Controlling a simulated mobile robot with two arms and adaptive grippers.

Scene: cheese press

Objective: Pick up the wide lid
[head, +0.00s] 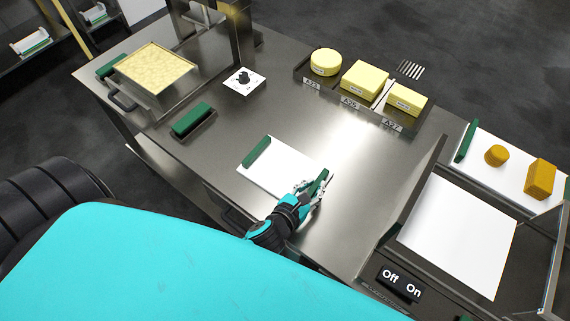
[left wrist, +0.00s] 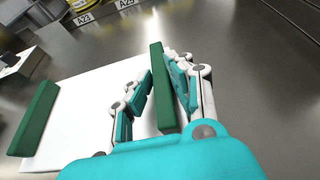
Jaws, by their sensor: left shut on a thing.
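The wide lid (head: 284,168) is a flat white panel with a green handle at each end, lying on the steel table in the head view. It also shows in the left wrist view (left wrist: 85,98). My left gripper (head: 312,190) is at its right green handle (left wrist: 162,90), with fingers on both sides, shut on it. The left green handle (head: 257,151) is free. The fingers hide part of the held handle in the head view. My right gripper is not in view.
Yellow cheeses (head: 364,80) sit in labelled slots at the back. A green block (head: 193,121) and a dial (head: 243,80) are on the left. A white board with orange cheeses (head: 540,178) is at right, beyond a white panel (head: 457,235). Steel around the lid is clear.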

